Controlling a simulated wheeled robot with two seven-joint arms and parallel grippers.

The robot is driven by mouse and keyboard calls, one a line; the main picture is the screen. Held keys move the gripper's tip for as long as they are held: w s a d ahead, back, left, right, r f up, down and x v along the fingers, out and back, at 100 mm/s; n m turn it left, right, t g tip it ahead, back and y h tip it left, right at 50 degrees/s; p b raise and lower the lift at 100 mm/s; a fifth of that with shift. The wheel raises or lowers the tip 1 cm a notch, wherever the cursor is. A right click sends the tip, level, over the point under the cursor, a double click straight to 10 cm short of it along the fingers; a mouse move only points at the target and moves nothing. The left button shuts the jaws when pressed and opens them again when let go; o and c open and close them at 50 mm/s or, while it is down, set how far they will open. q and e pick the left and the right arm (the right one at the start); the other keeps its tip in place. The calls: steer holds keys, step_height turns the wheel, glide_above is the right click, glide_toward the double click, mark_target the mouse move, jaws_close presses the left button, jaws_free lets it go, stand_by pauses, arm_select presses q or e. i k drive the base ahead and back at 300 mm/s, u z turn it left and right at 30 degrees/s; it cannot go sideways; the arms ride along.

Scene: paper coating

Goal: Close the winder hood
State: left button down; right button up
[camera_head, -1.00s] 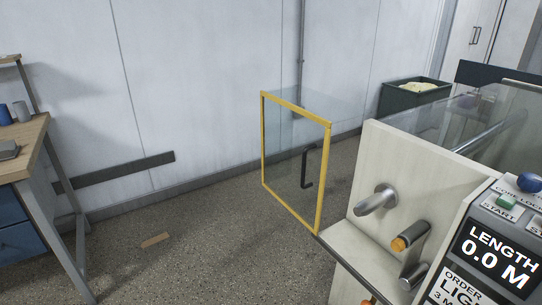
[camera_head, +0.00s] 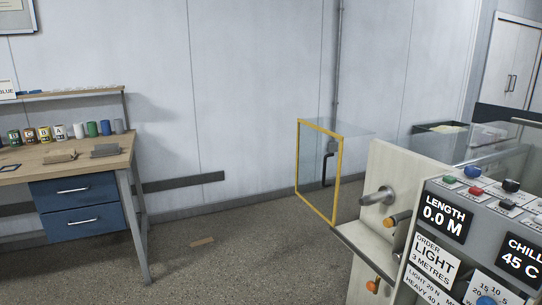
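The winder hood (camera_head: 313,165) is a clear panel box with a yellow frame and a dark vertical handle (camera_head: 327,163). It stands out to the left of the cream machine body (camera_head: 389,165), swung away from it. The machine's metal roller end (camera_head: 379,196) and an orange-tipped shaft (camera_head: 397,219) show beside it, uncovered. Neither of my grippers is in view.
A control panel (camera_head: 482,228) with buttons and displays fills the lower right. A workbench (camera_head: 65,160) with blue drawers and several small cans stands at the left. The floor there is otherwise open.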

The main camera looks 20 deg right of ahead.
mark_target(332, 222)
steer(key=u, duration=0.2)
steer(key=i, duration=1.9)
steer(key=z, duration=1.05)
steer(key=i, duration=1.1)
steer(key=z, duration=1.25)
